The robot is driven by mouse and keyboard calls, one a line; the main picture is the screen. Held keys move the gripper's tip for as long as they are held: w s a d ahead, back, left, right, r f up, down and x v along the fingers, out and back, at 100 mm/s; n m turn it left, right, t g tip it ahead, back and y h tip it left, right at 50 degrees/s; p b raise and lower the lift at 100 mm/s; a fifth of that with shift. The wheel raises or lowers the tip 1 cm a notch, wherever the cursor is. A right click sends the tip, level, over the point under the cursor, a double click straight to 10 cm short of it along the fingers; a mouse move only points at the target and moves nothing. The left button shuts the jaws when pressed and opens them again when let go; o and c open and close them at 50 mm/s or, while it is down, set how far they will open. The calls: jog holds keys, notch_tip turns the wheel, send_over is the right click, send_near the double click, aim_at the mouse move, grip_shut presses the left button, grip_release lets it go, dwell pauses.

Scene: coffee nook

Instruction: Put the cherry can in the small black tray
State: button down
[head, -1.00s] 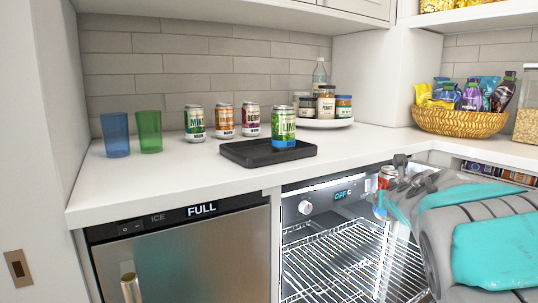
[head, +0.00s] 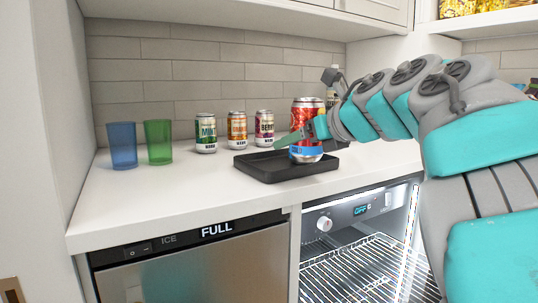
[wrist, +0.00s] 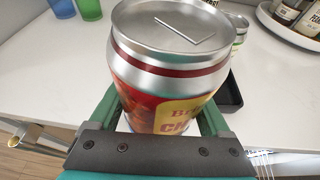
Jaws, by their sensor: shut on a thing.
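The red cherry can (head: 307,112) is held upright in my gripper (head: 298,136), over the small black tray (head: 262,171) as seen from the head. In the wrist view, the cherry can (wrist: 165,75) fills the space between the two green fingers of my gripper (wrist: 160,118). The tray (wrist: 233,97) shows partly behind the can there. I cannot tell the exact gap between the held can and the tray.
Mint (head: 206,133), orange (head: 237,130) and berry (head: 264,128) cans stand behind the tray. Blue (head: 122,146) and green (head: 158,142) cups are at left. A round tray of jars (wrist: 290,27) is beyond. The counter's front left (head: 180,195) is clear.

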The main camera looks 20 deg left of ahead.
jog(key=w+a, duration=0.2)
jog(key=a, duration=0.1)
jog(key=w+a+p, duration=0.1)
jog(key=w+a, duration=0.1)
jog(key=a, duration=0.1)
jog(key=w+a+f+p, duration=0.1)
jog(key=w+a, duration=0.1)
jog(key=a, duration=0.1)
jog(key=shift+w+a, duration=0.15)
jog(key=shift+w+a+p, duration=0.3)
jog(key=shift+a+p, duration=0.15)
jog(key=shift+a, duration=0.2)
jog(key=shift+f+b, duration=0.45)
jog(key=shift+f, duration=1.35)
jog(key=shift+d+f, duration=0.1)
grip_release()
jog(key=b+v, duration=0.1)
jog(key=v, duration=1.1)
jog(key=shift+b, duration=0.3)
